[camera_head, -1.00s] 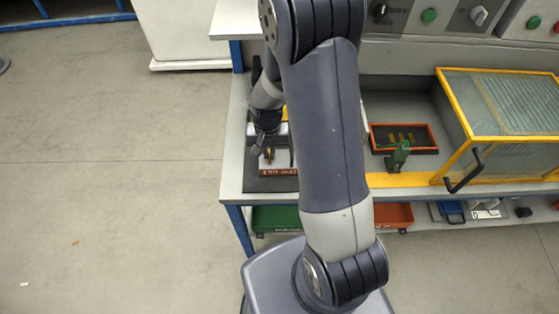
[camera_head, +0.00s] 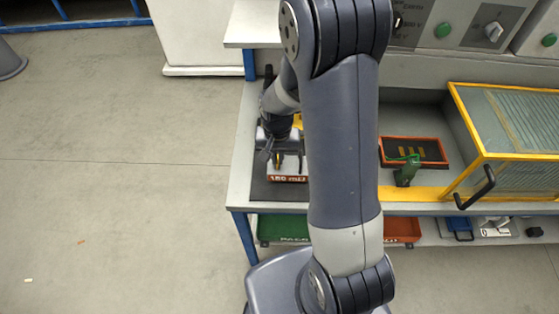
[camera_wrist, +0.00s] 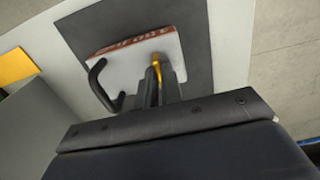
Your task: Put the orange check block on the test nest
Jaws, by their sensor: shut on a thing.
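The exact grip is hidden. I cannot tell whether the block touches the mat. An orange-rimmed dark tray (camera_head: 443,160) with yellow strips, possibly the test nest, lies right.
A yellow-framed clear cover (camera_head: 468,140) with a black handle is at the right. A lower shelf holds a green bin (camera_head: 283,228) and a red bin (camera_head: 403,230). My arm hides the middle bench.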

